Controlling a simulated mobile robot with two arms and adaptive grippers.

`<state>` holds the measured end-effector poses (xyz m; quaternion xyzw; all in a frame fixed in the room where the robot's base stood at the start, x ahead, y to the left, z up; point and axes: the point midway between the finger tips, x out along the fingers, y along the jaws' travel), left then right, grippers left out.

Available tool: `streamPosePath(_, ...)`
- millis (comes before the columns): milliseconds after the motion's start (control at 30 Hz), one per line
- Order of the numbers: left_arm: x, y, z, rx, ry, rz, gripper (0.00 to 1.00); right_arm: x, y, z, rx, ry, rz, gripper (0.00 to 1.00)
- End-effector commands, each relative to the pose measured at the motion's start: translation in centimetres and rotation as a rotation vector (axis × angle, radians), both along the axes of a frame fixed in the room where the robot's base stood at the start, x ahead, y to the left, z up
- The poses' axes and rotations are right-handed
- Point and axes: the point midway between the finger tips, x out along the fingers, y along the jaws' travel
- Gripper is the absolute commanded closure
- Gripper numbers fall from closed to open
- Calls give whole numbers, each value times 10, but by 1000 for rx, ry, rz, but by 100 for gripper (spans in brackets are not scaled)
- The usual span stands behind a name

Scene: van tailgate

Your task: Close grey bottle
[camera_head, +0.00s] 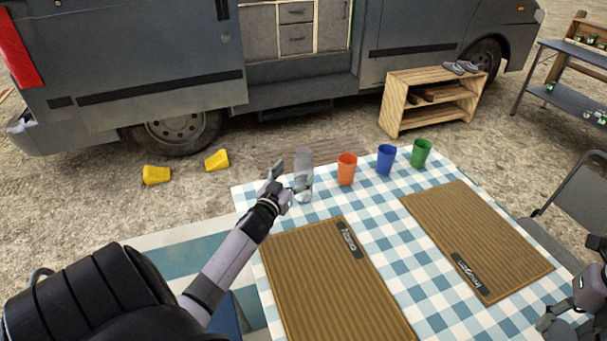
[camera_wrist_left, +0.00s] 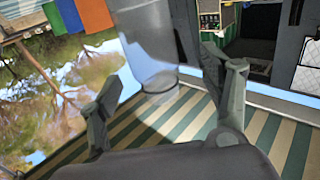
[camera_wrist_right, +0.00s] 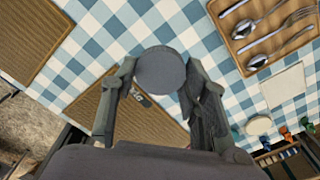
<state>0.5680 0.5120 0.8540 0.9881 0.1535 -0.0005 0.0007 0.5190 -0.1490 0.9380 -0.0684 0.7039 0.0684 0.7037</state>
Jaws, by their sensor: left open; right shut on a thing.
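The grey see-through bottle (camera_head: 304,172) stands upright at the far left corner of the table. My left gripper (camera_head: 284,182) is beside it on its left, with its fingers apart. In the left wrist view the bottle (camera_wrist_left: 148,42) shows ahead of and partly between the open fingers (camera_wrist_left: 163,82), with no clear grip on it. In the right wrist view my right gripper (camera_wrist_right: 160,82) is shut on a round dark grey lid (camera_wrist_right: 160,69), held above the table. Only part of the right gripper shows at the head view's right edge; the lid is not seen there.
Orange (camera_head: 347,168), blue (camera_head: 386,158) and green (camera_head: 421,152) cups stand right of the bottle. Two brown placemats (camera_head: 335,285) (camera_head: 478,240) lie on the checked cloth. A cutlery tray (camera_wrist_right: 225,38) shows in the right wrist view. A chair (camera_head: 578,200) stands at the right.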

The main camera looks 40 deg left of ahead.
Motion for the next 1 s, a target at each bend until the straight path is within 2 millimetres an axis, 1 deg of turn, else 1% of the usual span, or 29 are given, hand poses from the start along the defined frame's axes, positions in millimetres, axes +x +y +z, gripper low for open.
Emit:
streamPosePath(167, 0, 0, 0, 0, -1, 0, 28, 0, 0, 0, 0, 0, 0, 67)
streamPosePath(233, 3, 0, 1, 0, -1, 0, 28, 0, 0, 1, 0, 0, 0, 67)
streamPosePath(500, 40, 5, 0, 1, -2, 0, 28, 0, 0, 3, 0, 0, 0, 67)
streamPosePath(600, 49, 8, 0, 0, -1, 0, 28, 0, 0, 3, 0, 0, 0, 67)
streamPosePath(700, 52, 9, 0, 0, -1, 0, 28, 0, 0, 3, 0, 0, 0, 67)
streamPosePath(1000, 51, 9, 0, 0, -1, 0, 28, 0, 0, 3, 0, 0, 0, 67)
